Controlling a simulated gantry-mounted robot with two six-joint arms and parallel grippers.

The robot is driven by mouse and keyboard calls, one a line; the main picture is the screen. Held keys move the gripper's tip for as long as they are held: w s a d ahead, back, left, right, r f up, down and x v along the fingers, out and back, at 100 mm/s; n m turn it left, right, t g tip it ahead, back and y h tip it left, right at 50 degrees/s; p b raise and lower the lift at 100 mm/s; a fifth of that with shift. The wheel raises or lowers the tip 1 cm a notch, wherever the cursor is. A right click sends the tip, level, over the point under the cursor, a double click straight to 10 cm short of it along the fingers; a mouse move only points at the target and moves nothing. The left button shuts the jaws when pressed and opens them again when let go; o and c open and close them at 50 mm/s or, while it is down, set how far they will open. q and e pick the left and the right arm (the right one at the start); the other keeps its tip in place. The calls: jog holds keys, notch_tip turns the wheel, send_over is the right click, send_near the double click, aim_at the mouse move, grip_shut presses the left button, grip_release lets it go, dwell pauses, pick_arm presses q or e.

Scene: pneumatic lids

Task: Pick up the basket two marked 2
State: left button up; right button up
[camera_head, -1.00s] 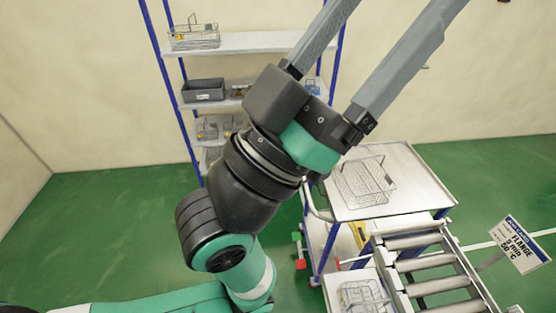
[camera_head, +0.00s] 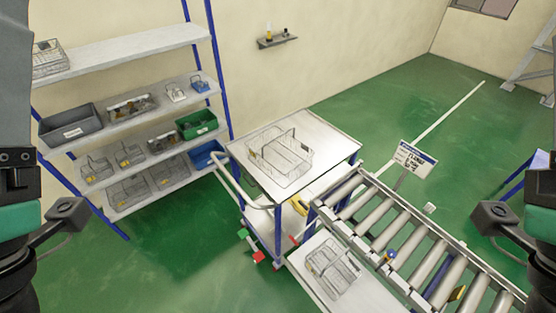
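A wire basket (camera_head: 281,160) with a raised handle stands on the top of the cart, near the middle of the view. A second wire basket (camera_head: 332,267) stands on the low white surface below, in front of the conveyor. More wire baskets stand on the shelf rack, including one on its top shelf (camera_head: 48,60) and several lower down (camera_head: 128,192). I cannot read a number 2 on any of them. Dark parts of my two arms show at the left and right edges, well away from the baskets. The fingertips of both grippers are out of view.
The cart (camera_head: 328,138) has a white top and a rail handle on its left. The roller conveyor (camera_head: 440,238) runs from the cart to the lower right. A job card sign (camera_head: 412,160) stands behind it. Grey (camera_head: 72,128) and green (camera_head: 197,123) bins sit on the rack.

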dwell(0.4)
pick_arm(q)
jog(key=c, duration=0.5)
